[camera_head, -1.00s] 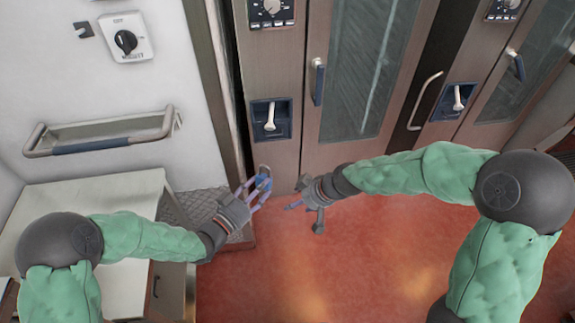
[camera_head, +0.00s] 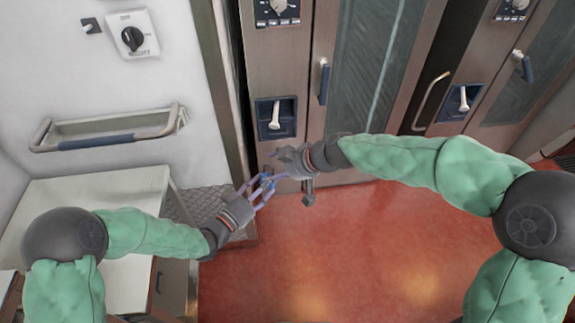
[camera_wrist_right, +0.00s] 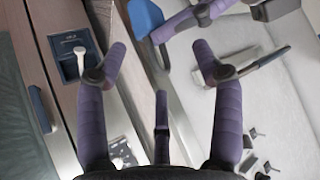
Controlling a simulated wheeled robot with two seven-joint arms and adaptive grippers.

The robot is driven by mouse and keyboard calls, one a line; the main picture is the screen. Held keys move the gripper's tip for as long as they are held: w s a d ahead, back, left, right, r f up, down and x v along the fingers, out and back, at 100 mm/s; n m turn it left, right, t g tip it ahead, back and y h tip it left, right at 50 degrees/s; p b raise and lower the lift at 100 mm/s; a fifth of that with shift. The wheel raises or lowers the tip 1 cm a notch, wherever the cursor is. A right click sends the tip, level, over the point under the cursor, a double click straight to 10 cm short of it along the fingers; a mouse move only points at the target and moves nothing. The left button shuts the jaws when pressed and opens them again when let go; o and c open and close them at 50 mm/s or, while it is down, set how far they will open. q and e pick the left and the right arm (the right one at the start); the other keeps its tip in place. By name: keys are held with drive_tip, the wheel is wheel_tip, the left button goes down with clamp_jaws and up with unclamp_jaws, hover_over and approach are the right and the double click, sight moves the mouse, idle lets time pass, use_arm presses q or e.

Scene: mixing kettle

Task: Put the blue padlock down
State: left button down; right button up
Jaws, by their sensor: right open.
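The blue padlock (camera_head: 267,184) is between the fingers of my left gripper (camera_head: 264,188), which looks shut on it above the floor in front of the cabinet. In the right wrist view the padlock (camera_wrist_right: 146,18) shows as a blue body at the top, touching a finger of the left gripper. My right gripper (camera_head: 275,164) is open and empty, close beside the left gripper and the padlock. In the right wrist view its fingers (camera_wrist_right: 160,60) are spread, with the padlock beyond their tips.
A tall brown cabinet (camera_head: 285,60) with a white lever in a blue recess (camera_head: 276,118) stands just behind the grippers. A wall rail (camera_head: 110,130) and a white-topped counter (camera_head: 100,200) are at the left. The red floor (camera_head: 350,250) is clear.

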sight(265, 173)
drive_tip(key=shift+x, duration=3.1)
drive_tip(key=shift+c, duration=0.3)
drive_tip(key=c, duration=0.9)
use_arm(q)
drive_tip(key=shift+s+d+f, duration=0.1)
use_arm(e)
drive_tip(key=shift+s+a, duration=0.15)
drive_tip(key=shift+c, duration=1.1)
use_arm(q)
drive_tip(key=shift+c, duration=2.4)
unclamp_jaws()
use_arm(e)
drive_tip(key=shift+c, duration=0.4)
use_arm(q)
drive_tip(key=shift+o, duration=0.5)
use_arm(e)
clamp_jaws()
